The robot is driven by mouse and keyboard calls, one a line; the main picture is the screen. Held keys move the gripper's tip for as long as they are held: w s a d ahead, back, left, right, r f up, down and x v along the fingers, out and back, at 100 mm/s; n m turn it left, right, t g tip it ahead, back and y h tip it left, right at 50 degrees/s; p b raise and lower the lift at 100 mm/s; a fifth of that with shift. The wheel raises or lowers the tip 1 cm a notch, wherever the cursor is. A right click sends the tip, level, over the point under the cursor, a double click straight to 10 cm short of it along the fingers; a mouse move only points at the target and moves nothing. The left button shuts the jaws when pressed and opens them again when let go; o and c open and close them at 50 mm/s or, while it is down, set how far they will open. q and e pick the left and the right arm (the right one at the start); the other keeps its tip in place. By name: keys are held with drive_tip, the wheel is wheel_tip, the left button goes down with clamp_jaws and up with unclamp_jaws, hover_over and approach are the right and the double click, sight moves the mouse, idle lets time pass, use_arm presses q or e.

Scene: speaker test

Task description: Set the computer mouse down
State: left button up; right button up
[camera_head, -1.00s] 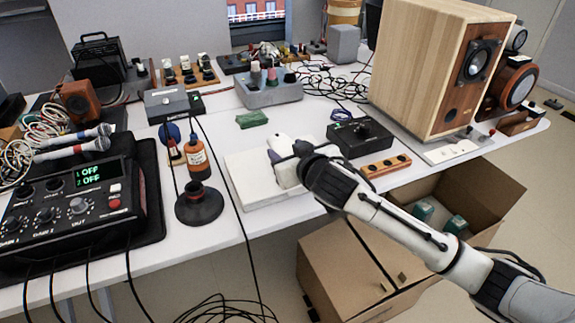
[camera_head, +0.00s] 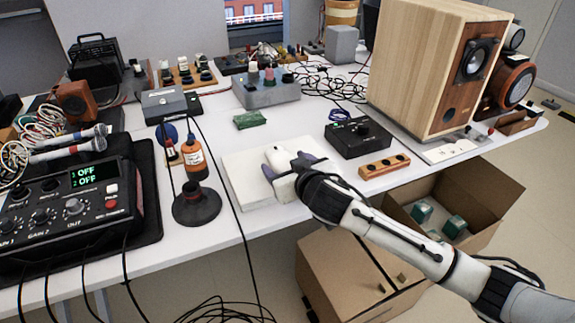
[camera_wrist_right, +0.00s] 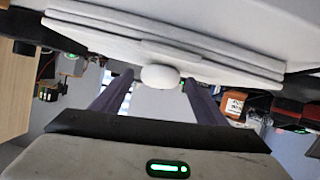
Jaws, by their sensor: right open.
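The computer mouse is a small white rounded thing (camera_wrist_right: 160,76) between the fingers in the right wrist view, with a gap on each side. It is at the white slab, but I cannot tell exactly how it rests. In the head view, a white lump (camera_head: 276,156) at my gripper's tip looks like the mouse, partly hidden by the gripper. My right gripper (camera_head: 289,164) is open, low over the right part of the white slab (camera_head: 240,176). Its two purple-grey fingers show in the right wrist view (camera_wrist_right: 158,92). My left gripper is not in view.
A black box (camera_head: 358,138) and an orange block (camera_head: 384,166) stand right of the slab. An orange bottle (camera_head: 194,160) and a dark round stand (camera_head: 197,206) are to its left. A green pad (camera_head: 250,120) lies behind. A cardboard box (camera_head: 480,195) is below the table edge.

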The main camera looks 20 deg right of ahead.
drive_tip(key=p+v, duration=0.1)
drive_tip(key=v, duration=1.1)
drive_tip(key=s+a+f+g+y, duration=0.1)
drive_tip(key=s+a+f+g, duration=0.1)
drive_tip(key=s+f, duration=0.9)
drive_tip(key=s+a+f+n+g+y, duration=0.1)
drive_tip(key=s+a+f, duration=0.4)
drive_tip(key=s+f, duration=0.6)
wheel_tip(320, 180, down, 4)
drive_tip(key=shift+f+g+y, duration=0.1)
drive_tip(key=shift+g+y, duration=0.5)
drive_tip(key=shift+g, duration=0.3)
